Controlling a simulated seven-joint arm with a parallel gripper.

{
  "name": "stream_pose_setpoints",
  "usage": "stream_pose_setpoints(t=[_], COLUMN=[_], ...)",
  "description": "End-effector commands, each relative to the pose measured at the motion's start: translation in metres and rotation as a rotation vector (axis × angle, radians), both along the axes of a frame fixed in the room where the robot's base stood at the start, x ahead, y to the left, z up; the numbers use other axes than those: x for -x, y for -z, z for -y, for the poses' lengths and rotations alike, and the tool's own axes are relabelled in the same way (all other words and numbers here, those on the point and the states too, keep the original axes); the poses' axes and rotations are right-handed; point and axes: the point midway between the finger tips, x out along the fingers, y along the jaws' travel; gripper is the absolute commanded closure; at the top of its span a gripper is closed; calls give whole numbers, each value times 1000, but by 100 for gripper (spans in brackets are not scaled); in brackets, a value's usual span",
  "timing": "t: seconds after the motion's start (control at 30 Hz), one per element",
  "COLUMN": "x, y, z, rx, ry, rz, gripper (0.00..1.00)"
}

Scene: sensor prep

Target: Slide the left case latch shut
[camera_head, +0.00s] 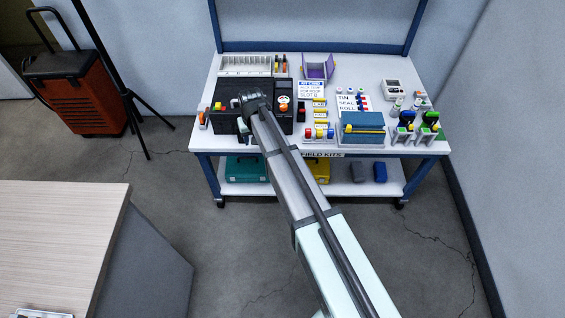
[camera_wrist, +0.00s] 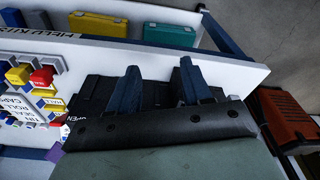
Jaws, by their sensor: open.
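A low black case (camera_head: 223,119) lies at the left of the bench, with small yellow and orange parts showing at its left side. The end of my arm, with my gripper (camera_head: 251,98), is over this case and hides part of it. In the wrist view, the gripper (camera_wrist: 159,70) has its two blue fingers spread apart with nothing between them. Part of a black surface (camera_wrist: 92,92), likely the case, shows beneath and beside them. I cannot make out the left latch or its position, nor whether the fingers touch the case.
The white bench (camera_head: 205,82) has a grey tray (camera_head: 245,66) behind the case. A blue box with a yellow bar (camera_head: 362,130) and coloured bottles stand at the right. A teal case (camera_head: 246,168) sits on the lower shelf. An orange toolbox (camera_head: 85,95) stands on the floor at left.

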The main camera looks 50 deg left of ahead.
Motion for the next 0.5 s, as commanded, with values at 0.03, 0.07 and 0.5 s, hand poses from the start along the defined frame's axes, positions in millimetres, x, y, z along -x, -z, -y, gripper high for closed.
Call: stream_pose_setpoints(t=[0.03,0.07,0.5], x=[-1,-2,-18], y=[5,7,44], z=[9,13,70], rx=[4,6,41], ry=[4,6,46], rz=[-1,-2,-17], gripper=[51,51,51])
